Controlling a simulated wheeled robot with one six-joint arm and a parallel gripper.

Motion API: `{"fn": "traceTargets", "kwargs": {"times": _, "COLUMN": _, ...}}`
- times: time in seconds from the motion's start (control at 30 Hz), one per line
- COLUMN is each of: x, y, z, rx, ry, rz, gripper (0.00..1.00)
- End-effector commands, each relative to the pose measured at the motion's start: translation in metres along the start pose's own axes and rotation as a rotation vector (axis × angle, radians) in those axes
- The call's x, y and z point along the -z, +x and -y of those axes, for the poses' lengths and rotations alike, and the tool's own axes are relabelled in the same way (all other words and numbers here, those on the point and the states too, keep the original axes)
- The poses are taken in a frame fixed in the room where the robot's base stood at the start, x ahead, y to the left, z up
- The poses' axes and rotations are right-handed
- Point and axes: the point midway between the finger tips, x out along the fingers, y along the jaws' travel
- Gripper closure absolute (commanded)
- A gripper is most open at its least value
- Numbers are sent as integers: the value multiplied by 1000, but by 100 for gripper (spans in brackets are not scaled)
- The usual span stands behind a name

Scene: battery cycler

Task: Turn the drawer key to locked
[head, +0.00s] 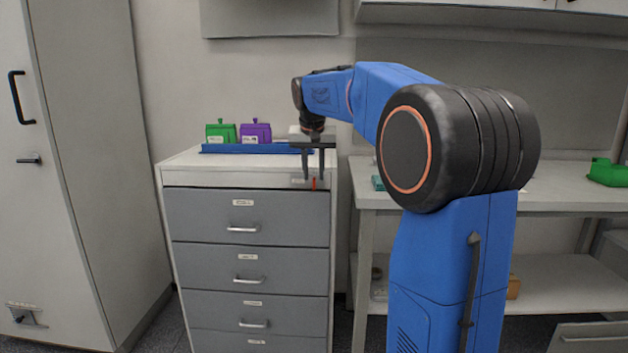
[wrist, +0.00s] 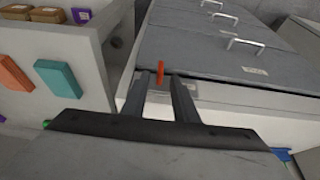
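The red drawer key (head: 314,184) sits on the front of the drawer cabinet's top strip, near its right end. It hangs upright in the head view and also shows as a small red bar in the wrist view (wrist: 160,72). My gripper (head: 313,177) points down at the cabinet's front right corner. It is open, with one finger on each side of the key in the wrist view (wrist: 161,80). A gap shows between the key and the fingers. I cannot tell how deep the key lies between the fingertips. The lock face behind the key is hidden.
A blue tray (head: 225,149) with green (head: 222,134) and purple (head: 256,133) blocks stands on the cabinet (head: 180,162). Grey drawers (head: 200,215) below are shut. A workbench (head: 540,190) stands right, past a narrow gap. A tall locker (head: 95,180) is at left.

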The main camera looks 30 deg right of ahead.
Motion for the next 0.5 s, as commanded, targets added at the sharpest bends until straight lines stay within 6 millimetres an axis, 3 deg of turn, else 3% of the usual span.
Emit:
{"fn": "traceTargets", "kwargs": {"times": 0.2, "x": 0, "y": 24, "z": 0, "rx": 0, "ry": 0, "rz": -1, "gripper": 73}}
{"fn": "traceTargets", "kwargs": {"times": 0.5, "x": 0, "y": 31, "z": 0, "rx": 0, "ry": 0, "rz": 0, "gripper": 73}}
